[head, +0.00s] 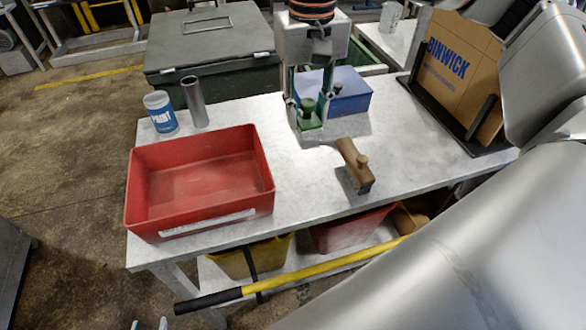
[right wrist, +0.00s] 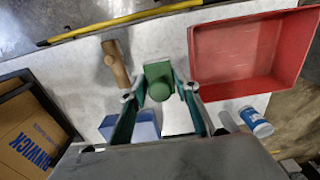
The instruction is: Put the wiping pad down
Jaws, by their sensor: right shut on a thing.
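The wiping pad (head: 311,123) is a green block with a round green knob on top. My right gripper (head: 308,107) comes down over the grey table and is shut on the pad's knob. The right wrist view shows the pad (right wrist: 158,71) between the two fingers of that gripper (right wrist: 160,95). The pad is low over the tabletop, in front of a blue box (head: 335,90); I cannot tell whether its underside touches the table. Only the fingertips of my left gripper (head: 149,324) show, at the bottom edge of the head view, apart and empty, away from the table.
A wooden-handled tool (head: 353,163) lies right of the pad. An empty red tray (head: 200,218), a paint can (head: 160,113) and a metal cylinder (head: 195,103) stand left. A cardboard panel (head: 455,75) stands in a black rack at right. A yellow bar (head: 320,267) runs along the front.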

